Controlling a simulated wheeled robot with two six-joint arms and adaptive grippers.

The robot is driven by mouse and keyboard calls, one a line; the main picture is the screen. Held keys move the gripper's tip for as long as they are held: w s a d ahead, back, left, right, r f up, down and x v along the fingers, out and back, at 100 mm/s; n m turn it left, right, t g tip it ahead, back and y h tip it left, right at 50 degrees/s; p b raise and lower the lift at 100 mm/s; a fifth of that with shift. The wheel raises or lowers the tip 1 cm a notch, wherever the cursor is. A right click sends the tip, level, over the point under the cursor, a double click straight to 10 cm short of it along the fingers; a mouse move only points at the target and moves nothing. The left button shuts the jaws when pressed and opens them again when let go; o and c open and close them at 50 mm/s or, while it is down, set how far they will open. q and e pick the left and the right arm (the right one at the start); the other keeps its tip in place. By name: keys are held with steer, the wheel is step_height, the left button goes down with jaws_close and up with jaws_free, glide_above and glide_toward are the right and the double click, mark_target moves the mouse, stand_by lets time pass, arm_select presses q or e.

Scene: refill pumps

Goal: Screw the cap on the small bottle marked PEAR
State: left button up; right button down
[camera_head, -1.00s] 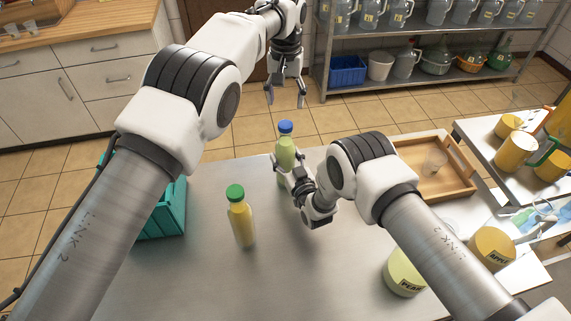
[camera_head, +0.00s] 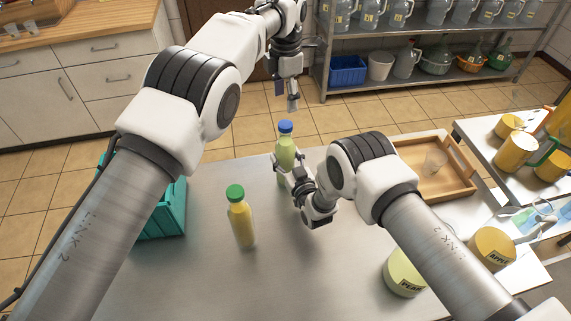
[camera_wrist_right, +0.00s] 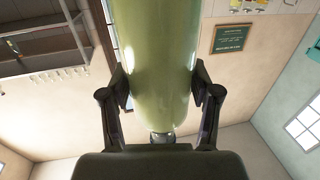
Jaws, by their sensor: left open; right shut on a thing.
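A small bottle of pale green liquid (camera_head: 287,150) stands upright near the table's far edge, with a blue cap (camera_head: 285,127) on its top. How tight the cap sits cannot be told, and no label shows on this bottle. My right gripper (camera_head: 287,174) is shut around the bottle's body; the right wrist view shows the green bottle (camera_wrist_right: 158,60) between both fingers. My left gripper (camera_head: 287,102) is open and empty, pointing down, above the blue cap in the picture and apart from it.
A yellow bottle with a green cap (camera_head: 241,217) stands left of my right gripper. A teal crate (camera_head: 162,215) is at the left. A wooden tray (camera_head: 462,185) with a clear cup is at the right. Jars marked PEAR (camera_head: 404,272) and APPLE (camera_head: 491,248) stand at the lower right.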

mark_target(285, 124)
arm_select(q)
steer(key=shift+f+n, duration=0.15)
steer(key=shift+n, duration=0.65)
steer(key=shift+f, duration=0.15)
step_height(285, 124, down, 8)
steer(key=shift+r, duration=0.1)
